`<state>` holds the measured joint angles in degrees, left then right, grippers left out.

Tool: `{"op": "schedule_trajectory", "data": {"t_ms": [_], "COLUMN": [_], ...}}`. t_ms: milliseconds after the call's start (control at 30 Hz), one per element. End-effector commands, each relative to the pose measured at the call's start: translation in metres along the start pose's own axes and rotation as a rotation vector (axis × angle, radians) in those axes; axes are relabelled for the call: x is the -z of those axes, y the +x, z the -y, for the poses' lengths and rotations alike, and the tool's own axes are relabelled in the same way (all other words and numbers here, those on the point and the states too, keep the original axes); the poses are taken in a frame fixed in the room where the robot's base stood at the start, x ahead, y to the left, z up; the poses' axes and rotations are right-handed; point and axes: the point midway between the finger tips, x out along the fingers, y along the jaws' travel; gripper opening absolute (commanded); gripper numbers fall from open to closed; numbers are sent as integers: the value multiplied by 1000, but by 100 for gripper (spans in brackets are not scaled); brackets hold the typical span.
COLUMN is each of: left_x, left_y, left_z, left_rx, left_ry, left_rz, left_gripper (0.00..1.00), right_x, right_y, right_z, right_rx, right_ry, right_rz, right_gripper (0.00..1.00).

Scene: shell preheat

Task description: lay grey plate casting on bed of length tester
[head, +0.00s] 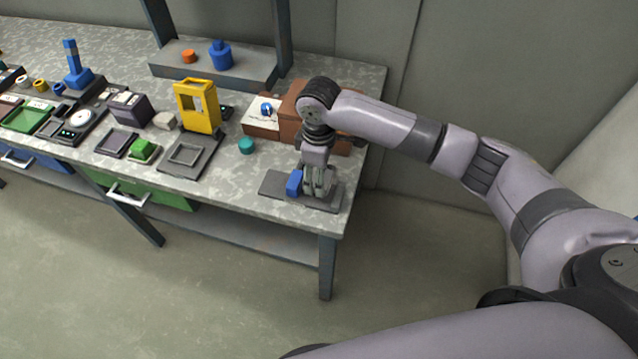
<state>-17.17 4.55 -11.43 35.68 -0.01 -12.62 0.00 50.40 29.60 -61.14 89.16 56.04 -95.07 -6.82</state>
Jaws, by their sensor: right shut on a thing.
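The length tester (272,184) is a low dark grey bed with a blue block (294,183) on it, near the right front corner of the workbench. My right gripper (319,192) points down over the right part of this bed, just right of the blue block. It is shut on a small grey piece, seemingly the grey plate casting, which the fingers mostly hide. The fingertips are at or very close to the bed; I cannot tell whether the piece touches it. My left gripper is out of view.
A brown box (290,113) with a dial panel stands just behind my right gripper. A teal cylinder (246,145), a yellow frame (198,107) and a grey square tray (185,154) lie to the left. The workbench's front edge is close to the bed.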

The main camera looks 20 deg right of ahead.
Motion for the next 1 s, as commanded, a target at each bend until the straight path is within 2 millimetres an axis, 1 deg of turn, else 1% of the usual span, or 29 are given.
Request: {"op": "schedule_trajectory", "data": {"t_ms": [67,200,333,733,767,1000], "left_x": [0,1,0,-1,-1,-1], "left_y": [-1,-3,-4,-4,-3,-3], "left_z": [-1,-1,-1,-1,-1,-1], "left_rx": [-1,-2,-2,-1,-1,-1], "left_ry": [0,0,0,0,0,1], "left_rz": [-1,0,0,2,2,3], "left_gripper": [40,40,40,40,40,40], "right_x": [0,-1,0,0,0,0], "right_y": [6,27,42,48,47,47], "right_z": [0,0,0,0,0,0], "right_rx": [1,2,0,0,0,0], "right_ry": [1,0,0,0,0,0], "right_rz": [0,3,1,0,0,0], "right_gripper": [9,9,9,9,51,67]}}
